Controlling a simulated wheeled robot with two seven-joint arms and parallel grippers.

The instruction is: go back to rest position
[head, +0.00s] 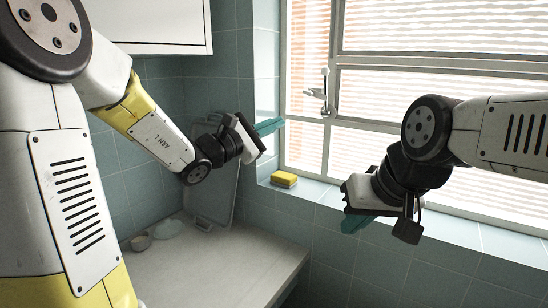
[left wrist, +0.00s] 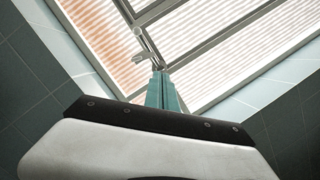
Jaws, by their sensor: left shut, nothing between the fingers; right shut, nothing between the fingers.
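My left gripper (head: 268,126) is raised in front of the tiled corner, left of the window, with its teal fingers together and empty. In the left wrist view its fingers (left wrist: 162,92) point toward the window. My right gripper (head: 356,223) is in front of the wall below the window at the right, its teal fingers partly hidden by its own body. It is shut and holds nothing that I can see. Both grippers look apart from any object.
A yellow sponge (head: 284,179) lies on the window sill (head: 330,197). A tray or board (head: 222,190) leans against the wall on the marble counter (head: 225,262). Small dishes (head: 168,228) stand at the counter's back left. The counter's front is clear. A white cabinet (head: 150,22) hangs above.

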